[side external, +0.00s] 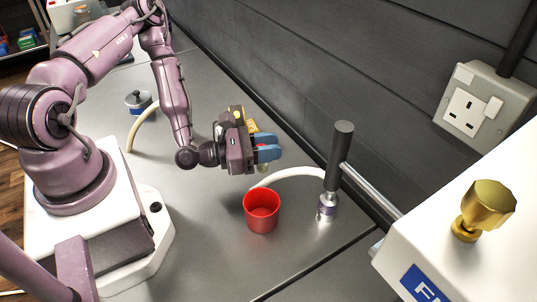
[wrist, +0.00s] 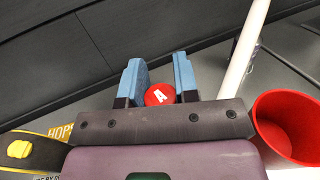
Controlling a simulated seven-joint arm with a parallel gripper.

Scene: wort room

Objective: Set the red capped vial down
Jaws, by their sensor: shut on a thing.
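The red capped vial shows in the wrist view as a round red cap (wrist: 158,95) with a white letter A, between the two blue fingers. The gripper's fingers also show in the wrist view (wrist: 160,80).
An empty-looking red cup (side external: 262,212) stands on the bench near the gripper, and right of it in the wrist view (wrist: 288,126). A metal fitting with a dark handle (side external: 339,160) and a white hose (side external: 290,174) are close by. The dark wall (side external: 300,70) runs behind.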

